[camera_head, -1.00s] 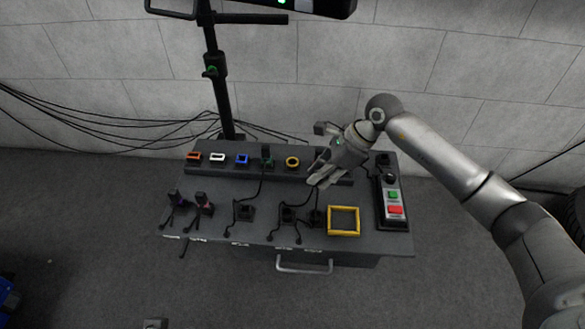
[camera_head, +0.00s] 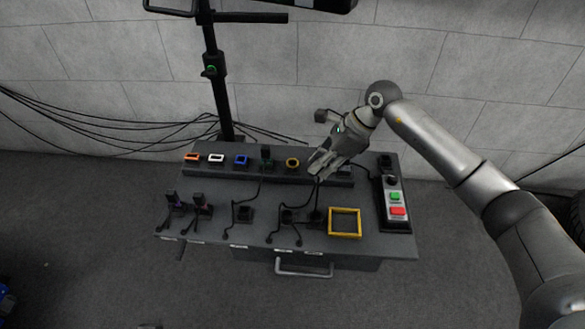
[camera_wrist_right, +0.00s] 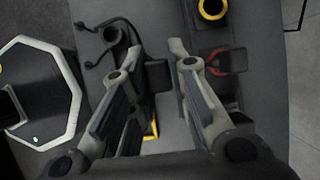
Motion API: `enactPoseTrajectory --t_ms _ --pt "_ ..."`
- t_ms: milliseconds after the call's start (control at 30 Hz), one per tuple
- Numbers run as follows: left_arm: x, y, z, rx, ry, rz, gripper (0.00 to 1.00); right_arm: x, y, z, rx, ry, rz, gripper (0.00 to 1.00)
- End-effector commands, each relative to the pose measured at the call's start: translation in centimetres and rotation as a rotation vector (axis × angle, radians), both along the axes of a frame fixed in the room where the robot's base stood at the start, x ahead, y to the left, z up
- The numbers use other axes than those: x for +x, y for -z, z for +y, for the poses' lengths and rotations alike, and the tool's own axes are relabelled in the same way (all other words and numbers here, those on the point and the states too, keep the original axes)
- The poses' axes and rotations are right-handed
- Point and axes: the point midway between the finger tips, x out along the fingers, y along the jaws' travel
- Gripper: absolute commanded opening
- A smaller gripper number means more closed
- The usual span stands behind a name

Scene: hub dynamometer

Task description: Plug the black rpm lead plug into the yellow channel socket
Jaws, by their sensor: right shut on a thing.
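The yellow channel socket (camera_head: 292,162) is a round yellow ring with a dark middle in the raised back row of the bench. It also shows in the right wrist view (camera_wrist_right: 212,8) at the top. My right gripper (camera_head: 318,170) is just right of that socket and apart from it, above the bench. In the right wrist view my right gripper (camera_wrist_right: 157,62) is shut on a dark block, the black rpm lead plug (camera_wrist_right: 157,76), between its fingers. A thin dark lead hangs below the gripper in the head view. My left gripper is not in view.
Orange, white and blue sockets (camera_head: 241,160) and a plugged green one (camera_head: 266,158) stand left of the yellow one. Several dark plugs with leads (camera_head: 243,213) stand in front. A yellow square frame (camera_head: 345,236) and a button box (camera_head: 396,205) are at the right.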

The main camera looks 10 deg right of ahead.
Motion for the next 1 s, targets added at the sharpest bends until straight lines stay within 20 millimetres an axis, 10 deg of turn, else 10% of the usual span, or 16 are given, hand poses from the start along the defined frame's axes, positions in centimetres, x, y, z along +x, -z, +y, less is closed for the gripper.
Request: enactPoseTrajectory --t_ms 1000 --pt "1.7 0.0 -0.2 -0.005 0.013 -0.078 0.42 1.6 0.0 5.4 0.000 0.000 -0.001 0.00"
